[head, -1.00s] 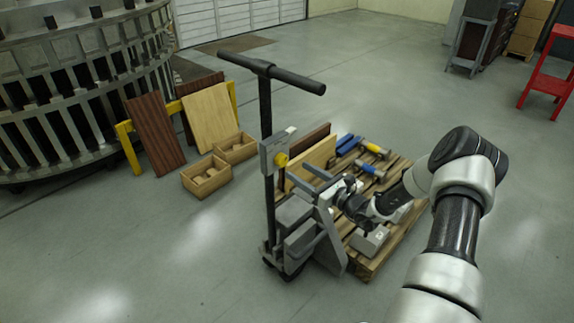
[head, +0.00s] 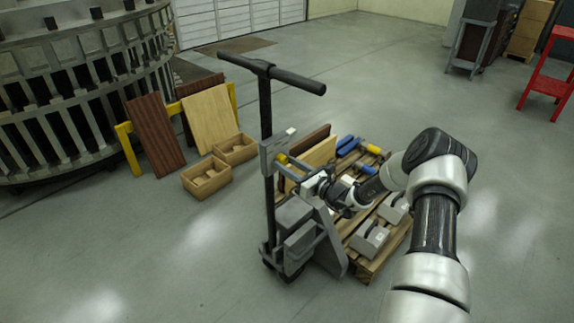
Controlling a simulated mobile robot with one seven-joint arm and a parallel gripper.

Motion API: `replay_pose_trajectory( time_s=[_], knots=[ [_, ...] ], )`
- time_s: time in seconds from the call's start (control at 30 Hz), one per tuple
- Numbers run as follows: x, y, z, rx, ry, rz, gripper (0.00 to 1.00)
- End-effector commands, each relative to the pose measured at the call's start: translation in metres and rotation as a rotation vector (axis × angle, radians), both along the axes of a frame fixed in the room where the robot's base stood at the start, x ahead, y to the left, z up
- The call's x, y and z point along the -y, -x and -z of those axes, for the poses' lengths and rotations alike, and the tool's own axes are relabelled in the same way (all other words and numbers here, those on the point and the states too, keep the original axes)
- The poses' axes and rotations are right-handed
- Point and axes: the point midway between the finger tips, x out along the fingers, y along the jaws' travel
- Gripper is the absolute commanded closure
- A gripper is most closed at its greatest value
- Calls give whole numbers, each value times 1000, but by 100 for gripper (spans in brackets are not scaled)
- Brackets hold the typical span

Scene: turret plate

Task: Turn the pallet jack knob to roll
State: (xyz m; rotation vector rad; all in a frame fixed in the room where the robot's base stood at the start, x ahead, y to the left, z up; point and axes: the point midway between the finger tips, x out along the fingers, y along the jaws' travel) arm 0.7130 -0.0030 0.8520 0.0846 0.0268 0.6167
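The pallet jack (head: 301,241) stands upright in the middle of the head view, with a black T-shaped handle (head: 290,78) on top. A grey plate (head: 273,149) is fixed to its column. The yellow knob (head: 282,158) sits at the right side of this plate and shows only in part. My gripper (head: 294,171) reaches in from the right, its grey fingers close to the knob and covering some of it. I cannot tell whether the fingers touch the knob or how far apart they are. Any markings for the knob's positions are too small to read.
A wooden pallet (head: 368,268) behind the jack carries grey blocks (head: 370,240), boards and blue-and-yellow tools. Two wooden boxes (head: 206,177) lie to the left, near boards leaning on a yellow rail (head: 128,150). A large slatted metal ring stands far left. The front floor is clear.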

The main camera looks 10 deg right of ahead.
Motion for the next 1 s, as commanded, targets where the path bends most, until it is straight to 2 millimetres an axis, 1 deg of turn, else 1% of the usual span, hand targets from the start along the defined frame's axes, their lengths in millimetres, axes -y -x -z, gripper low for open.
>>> replay_pose_trajectory(
  time_s=[0.27,0.47,1.0],
  knots=[
    [0,0,1,13,18,0,87],
    [0,0,1,64,89,0,87],
    [0,0,2,334,458,0,87]
  ],
)
